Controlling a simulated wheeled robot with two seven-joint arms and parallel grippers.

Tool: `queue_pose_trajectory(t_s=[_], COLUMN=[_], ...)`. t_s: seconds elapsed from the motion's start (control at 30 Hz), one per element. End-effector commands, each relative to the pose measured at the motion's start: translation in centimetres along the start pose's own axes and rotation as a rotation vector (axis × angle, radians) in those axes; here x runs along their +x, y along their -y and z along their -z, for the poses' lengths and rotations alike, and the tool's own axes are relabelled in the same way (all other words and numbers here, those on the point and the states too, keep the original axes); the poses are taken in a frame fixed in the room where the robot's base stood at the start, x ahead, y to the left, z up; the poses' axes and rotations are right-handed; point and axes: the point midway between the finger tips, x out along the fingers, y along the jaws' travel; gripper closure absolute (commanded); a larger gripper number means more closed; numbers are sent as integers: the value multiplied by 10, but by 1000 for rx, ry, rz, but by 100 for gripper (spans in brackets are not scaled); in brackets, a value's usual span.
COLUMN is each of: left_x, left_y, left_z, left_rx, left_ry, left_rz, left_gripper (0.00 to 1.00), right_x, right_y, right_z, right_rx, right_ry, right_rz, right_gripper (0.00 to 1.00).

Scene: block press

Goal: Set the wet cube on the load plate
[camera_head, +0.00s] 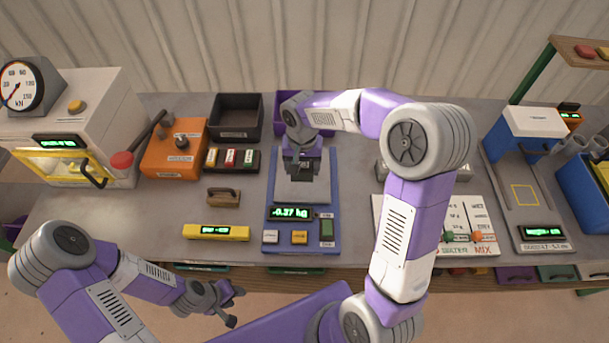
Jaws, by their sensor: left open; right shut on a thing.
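My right gripper (301,168) is above the rear part of the grey load plate (300,192) of the blue scale. It is shut on a small dark grey block, which I take to be the wet cube; the fingers hide much of it. I cannot tell whether the block touches the plate. The scale's green display (291,213) appears to read -0.37 kg. My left gripper (232,302) is open and empty, low in front of the table's front edge.
A press with a dial and yellow-framed door (58,164) stands left, beside an orange box (172,157). A black bin (237,130) and purple bin (322,132) are behind. A brush (223,196) and yellow level-like bar (215,232) lie left of the scale. My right arm spans the right side.

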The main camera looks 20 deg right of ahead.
Motion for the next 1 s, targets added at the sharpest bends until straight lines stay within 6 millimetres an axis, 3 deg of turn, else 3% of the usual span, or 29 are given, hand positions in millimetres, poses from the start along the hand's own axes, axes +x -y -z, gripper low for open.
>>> queue_pose_trajectory(t_s=[0.1, 0.37, 0.6, 0.97, 1.0], left_x=[5, 8, 12, 15, 15], left_y=[2, 3, 4, 5, 6], left_z=[0, 1, 1, 1, 1], left_rx=[0, 0, 0, 0, 0], left_ry=[0, -1, -1, -1, -1], left_rz=[0, 0, 0, 0, 0], left_gripper=[60, 60, 60, 60, 60], right_x=[26, 49, 80, 84, 86], right_y=[-1, -1, 0, 0, -1], right_z=[-1, 0, -1, 0, -1], right_rx=[1, -1, -3, -3, -3], right_ry=[4, 1, 2, -1, 1], right_rz=[-1, 0, 0, 1, 0], right_gripper=[87, 87, 87, 87, 30])
